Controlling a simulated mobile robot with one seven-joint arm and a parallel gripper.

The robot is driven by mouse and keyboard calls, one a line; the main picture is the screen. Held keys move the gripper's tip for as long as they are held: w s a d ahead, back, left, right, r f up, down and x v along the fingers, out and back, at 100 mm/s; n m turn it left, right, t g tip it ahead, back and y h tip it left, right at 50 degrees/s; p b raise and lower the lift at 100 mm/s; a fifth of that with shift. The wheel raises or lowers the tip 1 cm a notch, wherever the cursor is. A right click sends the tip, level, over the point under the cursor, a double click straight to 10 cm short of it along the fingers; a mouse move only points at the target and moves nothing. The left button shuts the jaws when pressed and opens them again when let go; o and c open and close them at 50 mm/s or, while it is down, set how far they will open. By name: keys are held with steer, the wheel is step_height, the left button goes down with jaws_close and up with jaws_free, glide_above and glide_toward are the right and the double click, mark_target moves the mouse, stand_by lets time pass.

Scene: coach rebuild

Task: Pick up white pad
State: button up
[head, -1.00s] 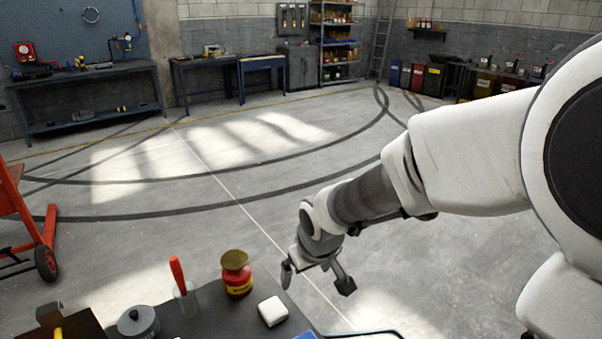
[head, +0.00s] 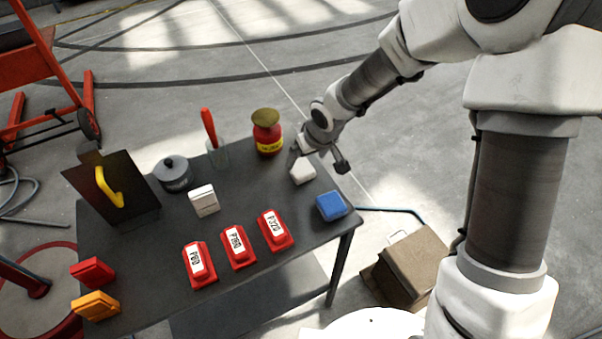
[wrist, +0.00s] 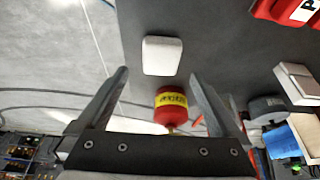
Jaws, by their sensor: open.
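The white pad (head: 302,172), a small rounded white block, lies near the far right edge of the dark table (head: 290,200). In the wrist view the white pad (wrist: 162,56) is just beyond the fingertips, centred between them. My gripper (head: 320,159) is open at the table's far right edge, close to the pad. In the wrist view my gripper (wrist: 158,75) has nothing between its fingers. I cannot tell its height above the pad.
A red jar (head: 267,138) stands close behind the pad, and a blue block (head: 331,206) lies in front. Another white block (head: 203,200), a grey pot (head: 174,174), a red-handled tool in a glass (head: 210,130) and several red labelled blocks (head: 238,247) share the table.

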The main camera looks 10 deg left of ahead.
mark_target(300, 166)
steer(key=b+x, duration=0.1)
steer(key=x, duration=0.5)
steer(key=c, duration=1.3)
steer(key=shift+o, duration=0.2)
steer(key=shift+r, duration=0.15)
steer(key=shift+r, duration=0.5)
steer(key=v, duration=0.1)
steer(key=p+v, duration=0.1)
steer(key=v, duration=0.2)
steer(key=shift+w, duration=0.35)
steer(key=s+d+r+p, duration=0.4)
steer(key=s+d+r, duration=0.2)
steer(key=d, duration=0.2)
steer(key=shift+d, duration=0.25)
steer(key=shift+s, duration=0.1)
